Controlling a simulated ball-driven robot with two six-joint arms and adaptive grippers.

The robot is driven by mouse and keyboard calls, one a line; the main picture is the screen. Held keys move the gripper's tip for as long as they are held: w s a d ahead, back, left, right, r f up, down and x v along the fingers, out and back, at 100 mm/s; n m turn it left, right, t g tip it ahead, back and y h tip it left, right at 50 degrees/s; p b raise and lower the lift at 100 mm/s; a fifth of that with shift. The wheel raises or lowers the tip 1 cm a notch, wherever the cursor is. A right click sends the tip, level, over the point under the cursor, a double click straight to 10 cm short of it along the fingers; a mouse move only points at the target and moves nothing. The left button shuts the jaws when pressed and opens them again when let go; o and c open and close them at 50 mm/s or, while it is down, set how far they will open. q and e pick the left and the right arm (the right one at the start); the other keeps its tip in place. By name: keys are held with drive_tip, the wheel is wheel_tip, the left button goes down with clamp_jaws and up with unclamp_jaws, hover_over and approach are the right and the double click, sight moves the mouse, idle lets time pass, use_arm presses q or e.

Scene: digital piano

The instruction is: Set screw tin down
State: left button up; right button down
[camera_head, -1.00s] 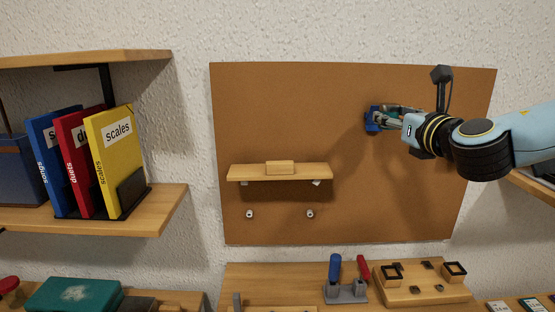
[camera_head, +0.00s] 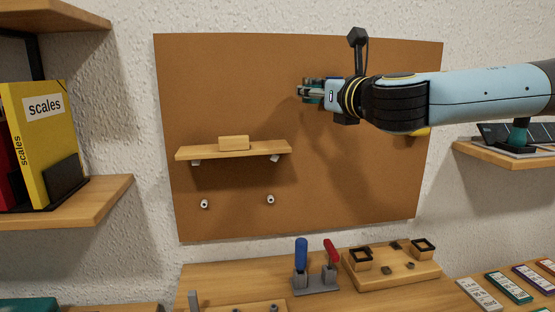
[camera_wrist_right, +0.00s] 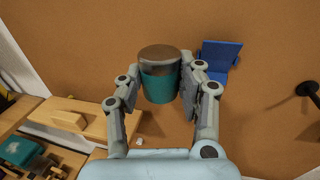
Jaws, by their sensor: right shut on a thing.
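The screw tin (camera_wrist_right: 159,80) is a teal cylinder with a grey-brown top in the right wrist view. My right gripper (camera_wrist_right: 162,85) is shut on it, one finger on each side, in front of the cork board (camera_wrist_right: 255,130). In the head view the right gripper (camera_head: 310,92) is at the upper middle of the cork board (camera_head: 220,90), above and right of the small wooden shelf (camera_head: 190,153). The tin is mostly hidden there by the fingers. My left gripper is not in view.
A wooden block (camera_head: 233,143) sits on the small shelf. A blue bracket (camera_wrist_right: 220,60) is on the board right of the tin in the wrist view. Below are screwdrivers in a grey stand (camera_head: 316,283) and a wooden tray (camera_head: 395,278). A side shelf (camera_head: 510,155) is at right.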

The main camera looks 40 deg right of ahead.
drive_tip(key=w+a+f+b, duration=0.1)
drive_tip(key=b, duration=0.1)
drive_tip(key=w+a+f+b, duration=0.1)
drive_tip(key=w+a+b, duration=0.1)
drive_tip(key=w+a+f+b, duration=0.2)
drive_tip(key=shift+a, duration=0.25)
drive_tip(key=shift+f, duration=2.15)
drive_tip(key=shift+f, duration=0.2)
drive_tip(key=c, duration=0.9)
unclamp_jaws()
drive_tip(key=shift+o, duration=0.2)
drive_tip(key=shift+r, duration=0.15)
